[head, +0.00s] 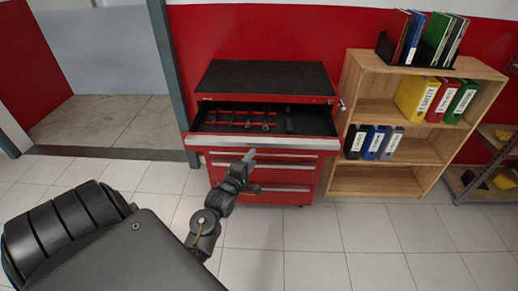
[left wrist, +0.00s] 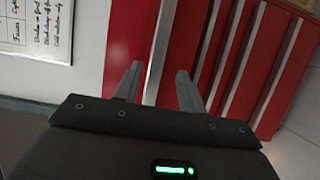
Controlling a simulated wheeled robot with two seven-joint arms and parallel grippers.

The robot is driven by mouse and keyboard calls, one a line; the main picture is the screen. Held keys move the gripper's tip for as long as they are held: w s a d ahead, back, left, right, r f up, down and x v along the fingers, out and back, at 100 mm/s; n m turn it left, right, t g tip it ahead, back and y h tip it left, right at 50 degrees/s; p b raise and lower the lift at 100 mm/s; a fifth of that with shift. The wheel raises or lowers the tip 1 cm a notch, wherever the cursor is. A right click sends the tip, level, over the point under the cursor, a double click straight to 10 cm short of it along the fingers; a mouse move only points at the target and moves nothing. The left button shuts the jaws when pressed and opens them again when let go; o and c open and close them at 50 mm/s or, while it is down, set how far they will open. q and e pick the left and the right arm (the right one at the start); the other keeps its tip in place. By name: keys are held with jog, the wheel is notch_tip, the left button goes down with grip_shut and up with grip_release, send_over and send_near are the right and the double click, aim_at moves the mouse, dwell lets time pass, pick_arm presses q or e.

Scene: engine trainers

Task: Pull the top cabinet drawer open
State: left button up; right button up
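The red tool cabinet (head: 262,196) has a black top and stands against the red wall. Its top drawer (head: 262,120) is pulled out, with its dark inside and several tools showing in the head view. A silver handle strip (head: 290,143) runs along the drawer's front. My left gripper (head: 249,155) is at the drawer front, near the strip's lower edge; I cannot tell whether it touches. In the left wrist view its two fingers (left wrist: 160,72) stand apart, with a pale strip behind the gap and nothing visibly clamped. My right gripper is not in view.
A wooden shelf (head: 375,181) with coloured binders stands close to the right of the cabinet. A metal rack (head: 490,150) stands at the far right. A grey door post (head: 170,70) is left of the cabinet. The tiled floor (head: 330,240) in front is clear.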

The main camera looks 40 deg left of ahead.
aim_at(261, 146)
pick_arm(q)
jog(key=x, duration=0.6)
jog(key=shift+w+a+p, duration=0.1)
jog(key=shift+w+p, duration=0.3)
grip_shut()
